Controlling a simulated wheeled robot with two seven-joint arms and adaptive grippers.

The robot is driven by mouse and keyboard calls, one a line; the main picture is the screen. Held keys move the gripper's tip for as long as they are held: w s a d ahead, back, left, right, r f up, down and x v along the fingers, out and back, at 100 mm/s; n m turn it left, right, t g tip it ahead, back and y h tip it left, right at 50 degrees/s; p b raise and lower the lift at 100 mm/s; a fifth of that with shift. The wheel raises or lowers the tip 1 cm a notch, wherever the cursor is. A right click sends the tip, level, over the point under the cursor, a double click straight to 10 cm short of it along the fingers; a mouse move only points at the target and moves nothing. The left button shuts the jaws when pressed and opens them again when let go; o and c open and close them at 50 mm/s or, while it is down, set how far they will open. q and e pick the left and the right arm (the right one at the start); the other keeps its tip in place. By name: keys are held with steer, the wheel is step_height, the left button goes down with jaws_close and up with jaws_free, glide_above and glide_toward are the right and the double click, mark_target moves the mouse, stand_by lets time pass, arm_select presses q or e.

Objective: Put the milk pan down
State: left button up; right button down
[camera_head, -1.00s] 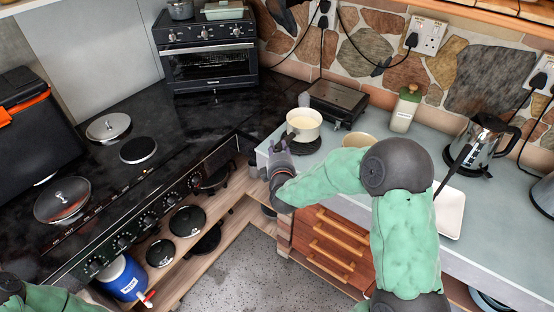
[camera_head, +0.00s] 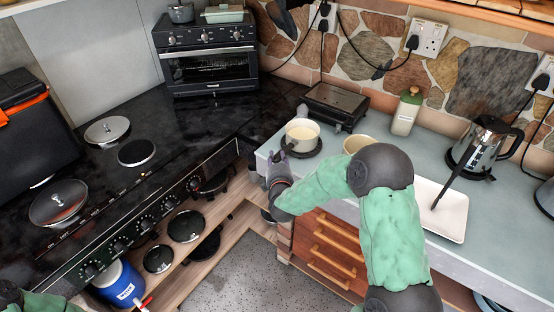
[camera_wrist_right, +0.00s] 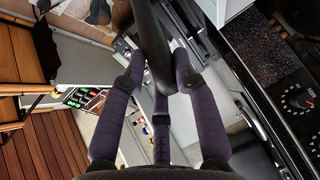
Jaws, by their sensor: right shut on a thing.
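The milk pan (camera_head: 301,135) is cream with a pale inside, upright at the counter's left end. It is over a round dark pad (camera_head: 314,152), which shows around its lower right edge. I cannot tell whether the pan touches the pad. My right gripper (camera_head: 279,162) is shut on the pan's handle, at the pan's front left. In the right wrist view a dark handle (camera_wrist_right: 150,40) runs between the purple fingers of the gripper (camera_wrist_right: 156,78). The pan's bowl is not clear there. My left gripper is out of view; only part of that arm shows at the lower left.
A dark grill (camera_head: 336,103) stands behind the pan. A beige bowl (camera_head: 358,143) is to its right, partly hidden by my arm. A green-topped bottle (camera_head: 406,112), a glass kettle (camera_head: 482,145) and a white tray (camera_head: 440,210) are farther right. The black stove (camera_head: 130,195) is left.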

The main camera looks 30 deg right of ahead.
steer(key=c, duration=1)
jaws_free()
steer(key=shift+o, duration=0.2)
steer(key=shift+r, duration=0.2)
steer(key=p+v, duration=0.3)
steer(key=v, duration=0.9)
steer(key=s+a+f+m+g+y, duration=0.1)
steer(key=a+f+m+g+y, duration=0.25)
steer(key=a+f, duration=0.45)
steer(key=s+a+f+m+g+y, duration=0.2)
steer(key=a+f+m+y, duration=0.15)
steer(key=f, duration=0.75)
steer(key=s+a+f+m+g+y, duration=0.2)
steer(key=s+a+f+m+g, duration=0.1)
steer(key=s, duration=0.5)
steer(key=s+a+f+m+g+y, duration=0.2)
steer(key=s+a+f+g, duration=0.3)
steer(key=s+a+f, duration=0.3)
step_height(320, 180, down, 2)
steer(key=shift+f+m, duration=0.1)
steer(key=shift+m, duration=0.8)
